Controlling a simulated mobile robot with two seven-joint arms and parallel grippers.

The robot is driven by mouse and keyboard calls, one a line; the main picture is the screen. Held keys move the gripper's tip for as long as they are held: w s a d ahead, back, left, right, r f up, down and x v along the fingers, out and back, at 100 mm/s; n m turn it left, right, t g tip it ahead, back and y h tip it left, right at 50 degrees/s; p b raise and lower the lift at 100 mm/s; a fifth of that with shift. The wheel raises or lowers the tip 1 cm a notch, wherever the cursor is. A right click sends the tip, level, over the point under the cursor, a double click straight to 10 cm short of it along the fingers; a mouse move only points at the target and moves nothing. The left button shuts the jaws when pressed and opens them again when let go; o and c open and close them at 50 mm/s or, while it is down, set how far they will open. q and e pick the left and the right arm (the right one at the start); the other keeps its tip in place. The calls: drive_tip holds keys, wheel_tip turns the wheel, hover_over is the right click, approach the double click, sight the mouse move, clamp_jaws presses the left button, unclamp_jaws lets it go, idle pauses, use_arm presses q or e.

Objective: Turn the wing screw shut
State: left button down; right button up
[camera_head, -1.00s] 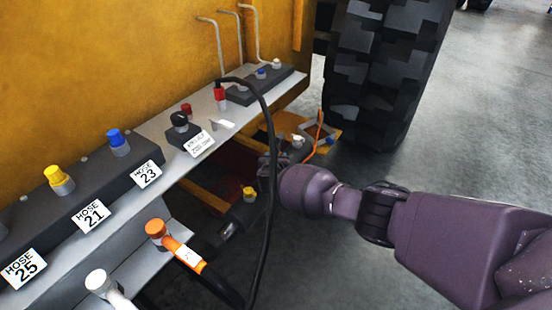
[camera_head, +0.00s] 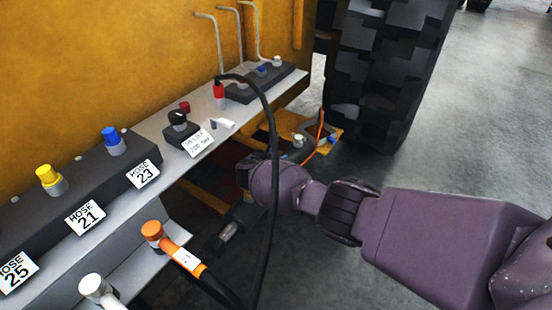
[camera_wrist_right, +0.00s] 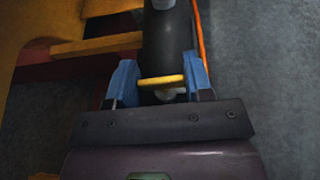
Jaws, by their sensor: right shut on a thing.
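The wing screw (camera_wrist_right: 161,81) shows in the right wrist view as a yellow bar at the end of a dark cylinder (camera_wrist_right: 168,35). My right gripper (camera_wrist_right: 160,80) has its two blue fingers on either side of the yellow bar, shut on it. In the head view, my purple right wrist hides the gripper's fingers and the screw. A dark cylindrical body (camera_head: 232,230) shows beside the wrist, low under the shelf. My left gripper is in neither view.
A grey shelf (camera_head: 210,115) with hose couplings and labels runs along the yellow machine body. A black hose (camera_head: 273,140) hangs in front of my right wrist. An orange-capped coupling (camera_head: 152,229) sits at lower left. A large tyre (camera_head: 365,75) stands behind; floor to the right is clear.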

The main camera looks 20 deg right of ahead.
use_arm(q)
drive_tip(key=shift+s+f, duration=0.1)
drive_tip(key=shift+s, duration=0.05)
use_arm(e)
drive_tip(key=o, duration=0.9)
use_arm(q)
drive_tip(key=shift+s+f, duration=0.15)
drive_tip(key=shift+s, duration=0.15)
use_arm(e)
drive_tip(key=shift+s+a+r, duration=0.1)
drive_tip(key=shift+a+r, duration=0.05)
drive_tip(key=p+v, duration=0.3)
drive_tip(key=v, duration=0.2)
drive_tip(key=shift+s+a+r, duration=0.2)
drive_tip(key=shift+r, duration=0.15)
drive_tip(key=shift+s+a+r, duration=0.1)
drive_tip(key=shift+s+a, duration=0.4)
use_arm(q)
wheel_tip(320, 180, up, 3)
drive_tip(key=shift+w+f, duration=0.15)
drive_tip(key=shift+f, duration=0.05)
use_arm(e)
drive_tip(key=shift+f, duration=0.2)
